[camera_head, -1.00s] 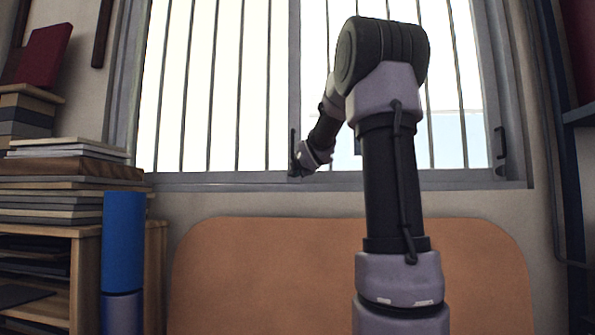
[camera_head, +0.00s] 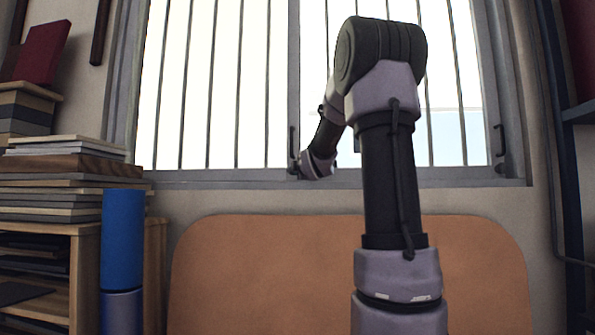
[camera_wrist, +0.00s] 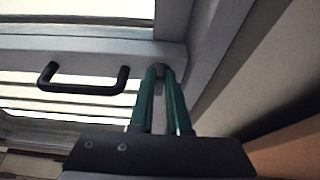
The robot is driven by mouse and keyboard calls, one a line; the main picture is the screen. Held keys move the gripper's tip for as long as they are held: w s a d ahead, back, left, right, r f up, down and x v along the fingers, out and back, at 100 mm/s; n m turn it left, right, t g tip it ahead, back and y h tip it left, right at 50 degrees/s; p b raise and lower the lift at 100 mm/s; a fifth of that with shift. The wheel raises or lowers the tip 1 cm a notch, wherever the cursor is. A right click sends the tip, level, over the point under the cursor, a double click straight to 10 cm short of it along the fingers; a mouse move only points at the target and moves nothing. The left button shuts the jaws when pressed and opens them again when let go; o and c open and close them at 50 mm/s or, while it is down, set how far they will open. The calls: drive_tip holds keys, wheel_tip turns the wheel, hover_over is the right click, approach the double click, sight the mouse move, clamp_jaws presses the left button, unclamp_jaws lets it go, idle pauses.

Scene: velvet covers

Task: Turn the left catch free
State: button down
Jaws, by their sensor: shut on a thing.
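The left catch (camera_wrist: 159,70) is a small dark piece on the grey window frame, mostly hidden between my fingertips in the wrist view. My gripper (camera_wrist: 161,76) has green fingers that close together at their tips on this catch. In the head view my gripper (camera_head: 297,169) is at the lower end of the window's middle upright, just below a dark pull handle (camera_head: 292,143). My wrist hides most of the catch there, so its exact angle cannot be told. The same black handle (camera_wrist: 83,80) stands left of my fingers in the wrist view.
A second dark handle (camera_head: 499,140) is at the window's right edge, with the right catch (camera_head: 501,169) low beside it. Vertical bars stand behind the glass. An orange-brown padded panel (camera_head: 270,265) is below the sill. Stacked boards (camera_head: 60,170) and a blue cylinder (camera_head: 123,240) stand left.

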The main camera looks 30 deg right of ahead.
drive_tip(key=shift+w+a+r, duration=0.1)
drive_tip(key=shift+a+r, duration=0.05)
drive_tip(key=shift+r, duration=0.1)
drive_tip(key=c, duration=0.9)
unclamp_jaws()
drive_tip(key=shift+f, duration=0.2)
drive_tip(key=shift+f, duration=0.2)
drive_tip(key=v, duration=1)
drive_tip(key=shift+s+r, duration=0.15)
drive_tip(key=shift+s, duration=0.25)
drive_tip(key=s+a+f+m+g+y, duration=0.2)
drive_tip(key=s+a+f+m+g, duration=0.1)
drive_tip(key=s+a+f+m, duration=0.3)
drive_tip(key=s+a+f+m+g+y, duration=0.2)
drive_tip(key=s+a+f+m+g, duration=0.2)
drive_tip(key=s+f+m, duration=0.3)
drive_tip(key=s+a+f+m+g+y, duration=0.1)
drive_tip(key=s+a+f+m+g, duration=0.2)
drive_tip(key=s, duration=0.9)
drive_tip(key=shift+s+a+f+m+g+y, duration=0.15)
drive_tip(key=shift+a+f+m+y, duration=0.05)
drive_tip(key=shift+a+f+m, duration=0.8)
drive_tip(key=shift+s+a+f+m+g+y, duration=0.2)
drive_tip(key=shift+a+f+m, duration=0.6)
drive_tip(key=shift+a+f, duration=0.4)
